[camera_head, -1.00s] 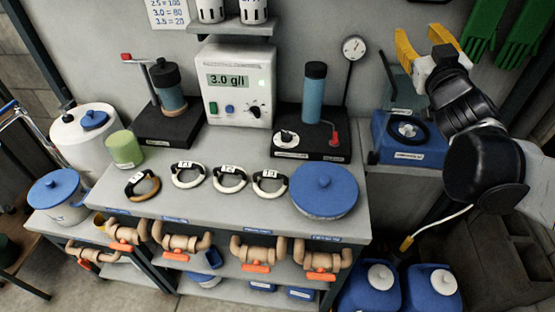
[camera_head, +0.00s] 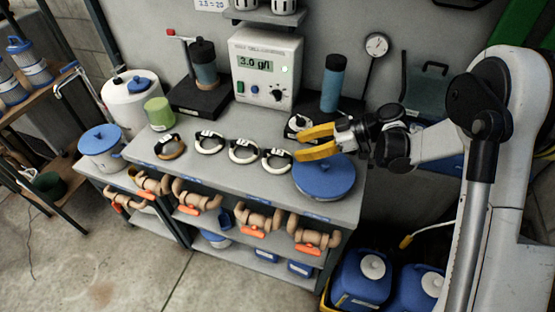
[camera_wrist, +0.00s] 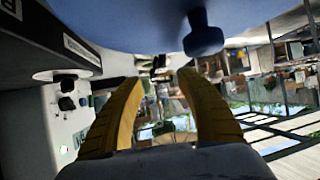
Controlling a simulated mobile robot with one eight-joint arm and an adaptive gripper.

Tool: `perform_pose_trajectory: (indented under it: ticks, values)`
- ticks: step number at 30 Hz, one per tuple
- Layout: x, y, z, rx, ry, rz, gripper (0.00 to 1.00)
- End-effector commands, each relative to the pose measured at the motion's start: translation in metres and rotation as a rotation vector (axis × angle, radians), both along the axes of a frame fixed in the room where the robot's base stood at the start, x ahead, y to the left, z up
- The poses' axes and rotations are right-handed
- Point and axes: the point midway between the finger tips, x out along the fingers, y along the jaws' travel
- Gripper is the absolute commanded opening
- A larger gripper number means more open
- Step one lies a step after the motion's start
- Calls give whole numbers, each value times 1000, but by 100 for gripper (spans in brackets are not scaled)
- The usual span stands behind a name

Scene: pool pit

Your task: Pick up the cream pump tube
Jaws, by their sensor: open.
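Several ring-shaped tubes with dark clips and small tags lie in a row on the grey bench. Three are pale cream: one at the left (camera_head: 209,143), one in the middle (camera_head: 243,152) and one at the right (camera_head: 275,161). The leftmost ring (camera_head: 170,147) is tan-brown. I cannot tell which cream one is meant. My gripper (camera_head: 300,144) has yellow fingers, open and empty, above the blue lid and close to the right-hand cream ring. In the wrist view the fingers (camera_wrist: 160,78) stand apart with nothing between them; no ring is clearly visible there.
A round blue lid (camera_head: 324,178) with a knob (camera_wrist: 203,35) sits at the bench's right end. Behind the rings stand a meter (camera_head: 266,67), a blue cylinder (camera_head: 333,82) and a green cup (camera_head: 160,113). Pipes with orange valves (camera_head: 254,222) run along the front below.

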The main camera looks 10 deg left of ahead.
Motion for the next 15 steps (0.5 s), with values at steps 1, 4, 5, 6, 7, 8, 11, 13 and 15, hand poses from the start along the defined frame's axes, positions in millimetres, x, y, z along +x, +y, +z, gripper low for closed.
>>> perform_pose_trajectory:
  ticks: [1,4,5,6,7,8,11,13,15]
  values:
    - [-1,9,-7,0,0,4,44]
    - [-2,19,-12,1,-1,0,44]
    - [-3,21,-12,1,-1,0,44]
    - [-3,24,-13,1,-1,0,44]
    - [-3,26,-14,2,-1,0,44]
    - [-4,28,-16,2,-1,0,44]
    - [-7,40,-23,2,-2,1,44]
    - [-9,50,-28,2,-1,2,44]
    - [-10,60,-33,2,-2,1,44]
